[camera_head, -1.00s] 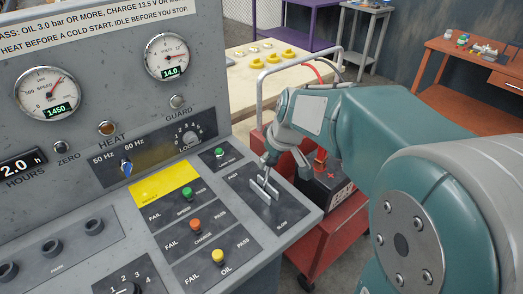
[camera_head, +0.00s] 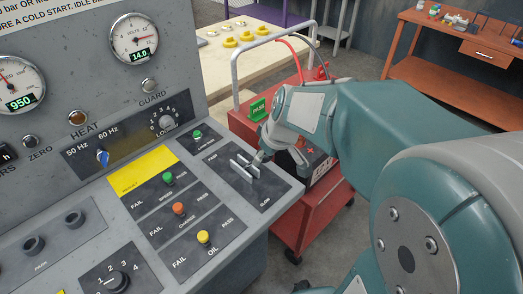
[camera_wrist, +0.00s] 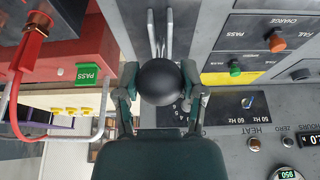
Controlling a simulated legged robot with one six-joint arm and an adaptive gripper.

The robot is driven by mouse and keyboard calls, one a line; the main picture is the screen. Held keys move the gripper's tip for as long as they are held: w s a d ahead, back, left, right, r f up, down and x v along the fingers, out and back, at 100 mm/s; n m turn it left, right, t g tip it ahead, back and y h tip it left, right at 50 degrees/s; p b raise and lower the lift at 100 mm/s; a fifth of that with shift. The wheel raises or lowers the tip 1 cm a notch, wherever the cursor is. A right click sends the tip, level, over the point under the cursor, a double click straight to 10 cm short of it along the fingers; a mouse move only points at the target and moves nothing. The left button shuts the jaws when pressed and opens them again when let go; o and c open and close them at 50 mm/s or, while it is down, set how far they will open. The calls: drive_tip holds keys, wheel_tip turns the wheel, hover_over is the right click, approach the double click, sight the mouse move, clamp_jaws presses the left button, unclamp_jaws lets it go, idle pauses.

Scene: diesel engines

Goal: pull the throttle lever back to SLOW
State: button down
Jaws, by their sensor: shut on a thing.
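The throttle panel (camera_head: 272,189) is a dark plate on the console's right side, with FAST at its far end and SLOW at its near end. Two pale rails (camera_head: 241,171) edge the lever's slot. My gripper (camera_head: 257,160) is over the rails, and the lever is mostly hidden behind it there. In the wrist view, the lever's round black knob (camera_wrist: 160,80) sits between the two fingers of my gripper (camera_wrist: 161,96), which are shut on it. The speed gauge (camera_head: 18,84) reads 950.
A red cart (camera_head: 318,210) with a battery is just beyond the console's right edge.

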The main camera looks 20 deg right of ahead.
drive_tip(key=shift+s+f, duration=0.1)
drive_tip(key=shift+f, duration=0.05)
drive_tip(key=shift+c, duration=0.8)
unclamp_jaws()
drive_tip(key=shift+r, duration=0.2)
drive_tip(key=shift+r, duration=0.3)
drive_tip(key=v, duration=1.1)
drive_tip(key=shift+s, duration=0.15)
drive_tip(key=s+a+f+m, duration=0.2)
drive_tip(key=s+a, duration=0.1)
drive_tip(key=s, duration=0.2)
drive_tip(key=s+a+f+m+t+h, duration=0.1)
drive_tip(key=s+a+f+m, duration=0.1)
drive_tip(key=s, duration=0.3)
drive_tip(key=shift+s+a+m+t+h, duration=0.3)
drive_tip(key=shift+s+a, duration=0.1)
